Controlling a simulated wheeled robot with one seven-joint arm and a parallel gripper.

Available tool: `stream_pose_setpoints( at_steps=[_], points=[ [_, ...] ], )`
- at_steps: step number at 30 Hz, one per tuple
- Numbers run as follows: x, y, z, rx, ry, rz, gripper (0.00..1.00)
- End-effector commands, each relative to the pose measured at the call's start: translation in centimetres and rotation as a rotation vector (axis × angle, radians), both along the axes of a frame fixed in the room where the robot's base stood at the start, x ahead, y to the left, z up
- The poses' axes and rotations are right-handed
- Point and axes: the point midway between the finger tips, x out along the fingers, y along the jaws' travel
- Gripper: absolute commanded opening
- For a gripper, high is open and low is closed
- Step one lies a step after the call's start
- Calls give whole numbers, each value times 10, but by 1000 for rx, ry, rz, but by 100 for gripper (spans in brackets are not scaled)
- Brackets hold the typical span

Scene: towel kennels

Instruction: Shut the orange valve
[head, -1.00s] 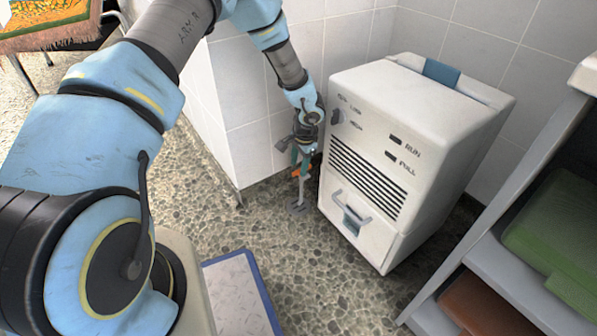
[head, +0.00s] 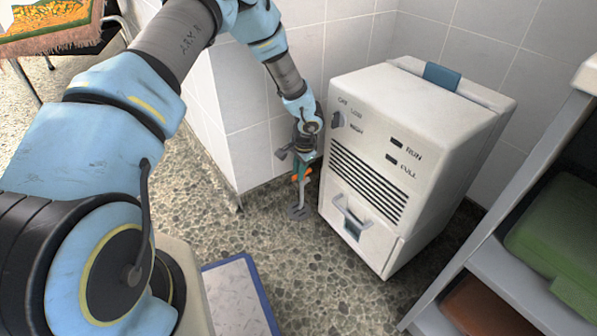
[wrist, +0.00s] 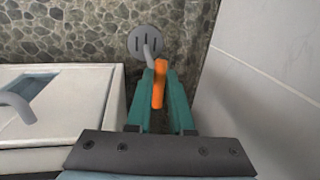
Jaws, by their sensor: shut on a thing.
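The orange valve (wrist: 159,84) has a lever handle that shows between the two green fingers of my gripper (wrist: 160,76) in the wrist view. My gripper is shut on this handle. A grey pipe (wrist: 149,56) runs from beside the handle to a round slotted floor drain (wrist: 143,38). In the head view the orange valve (head: 295,178) is small, and my gripper (head: 302,168) partly covers it. The exact angle of the handle to the pipe is hard to tell.
A white dehumidifier-like machine (head: 405,150) with a front handle stands close to the right of my gripper. A tiled wall (head: 250,155) is close to the left. Grey shelves (head: 500,275) stand at the right. A blue-edged mat (head: 238,295) lies on the stone floor.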

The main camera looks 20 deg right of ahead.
Motion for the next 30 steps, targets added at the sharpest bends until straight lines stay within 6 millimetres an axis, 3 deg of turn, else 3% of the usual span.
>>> stream_pose_setpoints(
  at_steps=[17,30],
  points=[
    [2,1,1,1,-2,-45,0],
    [7,3,3,3,-2,-375,0]
  ],
)
